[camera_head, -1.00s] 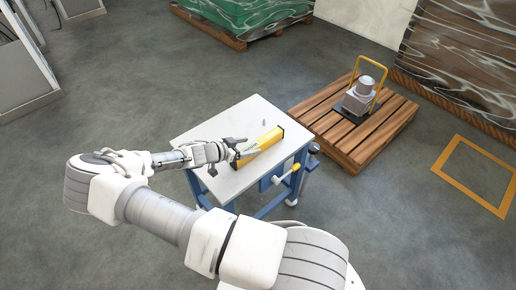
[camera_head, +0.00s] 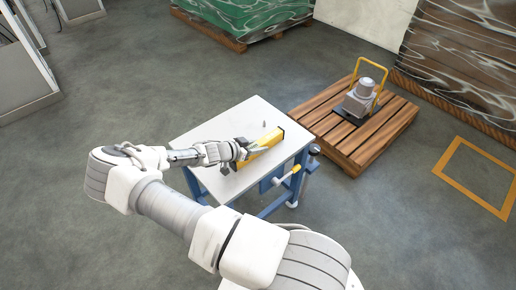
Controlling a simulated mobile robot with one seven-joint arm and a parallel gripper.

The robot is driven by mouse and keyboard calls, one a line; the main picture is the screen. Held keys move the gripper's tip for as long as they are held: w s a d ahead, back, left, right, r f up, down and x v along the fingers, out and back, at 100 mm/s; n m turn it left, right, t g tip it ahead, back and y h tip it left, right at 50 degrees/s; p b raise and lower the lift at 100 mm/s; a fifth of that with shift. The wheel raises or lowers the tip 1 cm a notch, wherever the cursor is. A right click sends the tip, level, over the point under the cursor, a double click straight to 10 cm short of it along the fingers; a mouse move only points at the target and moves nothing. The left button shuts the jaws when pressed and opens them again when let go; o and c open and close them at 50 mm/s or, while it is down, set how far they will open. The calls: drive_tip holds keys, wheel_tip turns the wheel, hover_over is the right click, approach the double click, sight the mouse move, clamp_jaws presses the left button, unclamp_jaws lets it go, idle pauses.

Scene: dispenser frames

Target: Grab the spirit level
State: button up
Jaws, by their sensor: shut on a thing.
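The spirit level (camera_head: 269,141) is a yellow bar with a dark end face. It lies at a slant on the white top of a small blue-legged workbench (camera_head: 213,127). My gripper (camera_head: 249,152) reaches in from the left and is shut on the level near its left, nearer end. My fingers hide part of that end. I cannot tell whether the level is clear of the bench top.
A small grey object (camera_head: 264,123) lies on the bench behind the level. A clamp handle with a yellow tip (camera_head: 295,169) sticks out at the bench's right side. A wooden pallet (camera_head: 345,135) with a grey machine (camera_head: 360,98) stands to the right.

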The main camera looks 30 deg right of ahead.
clamp_jaws()
drive_tip(key=shift+r, duration=0.15)
